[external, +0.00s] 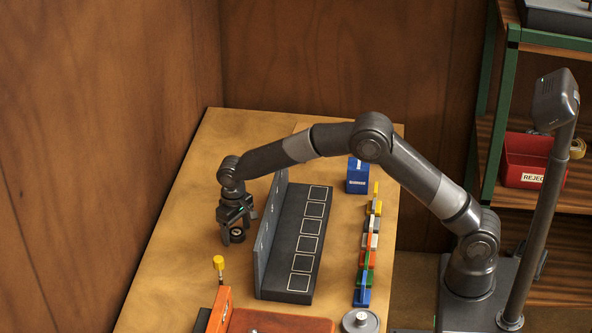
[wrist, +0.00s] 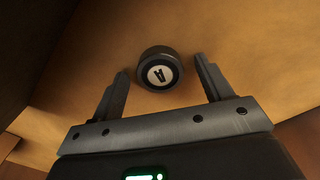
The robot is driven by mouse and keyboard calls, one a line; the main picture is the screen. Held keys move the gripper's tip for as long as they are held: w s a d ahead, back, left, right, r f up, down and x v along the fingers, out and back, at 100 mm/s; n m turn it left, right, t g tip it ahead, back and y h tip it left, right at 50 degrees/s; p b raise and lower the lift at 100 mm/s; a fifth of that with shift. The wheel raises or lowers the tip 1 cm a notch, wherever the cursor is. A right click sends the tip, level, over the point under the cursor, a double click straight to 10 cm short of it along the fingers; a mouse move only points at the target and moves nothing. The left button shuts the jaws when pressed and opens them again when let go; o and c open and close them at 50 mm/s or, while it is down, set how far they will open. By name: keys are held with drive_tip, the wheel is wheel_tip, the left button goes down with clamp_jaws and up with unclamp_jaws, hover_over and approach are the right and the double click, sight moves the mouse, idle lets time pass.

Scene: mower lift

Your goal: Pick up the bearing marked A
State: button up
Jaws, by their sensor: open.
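The bearing marked A (wrist: 160,69) is a dark round ring with a white centre bearing a black letter A. In the wrist view it lies on the table between the tips of my gripper (wrist: 160,68), with a gap on each side. In the external view my gripper (external: 234,234) points down at the table left of the dark rack, and the bearing (external: 237,233) shows between its fingers. The gripper is open. Whether the fingertips are level with the bearing cannot be told.
A dark rack (external: 297,270) with several outlined squares and an upright back wall stands right of my gripper. Several coloured blocks (external: 368,250) line up further right, near a blue box (external: 357,178). An orange fixture (external: 280,322) is at the front. Table left of the gripper is clear.

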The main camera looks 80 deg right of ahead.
drive_tip(key=shift+f, duration=0.15)
drive_tip(key=shift+c, duration=0.3)
drive_tip(key=c, duration=1.1)
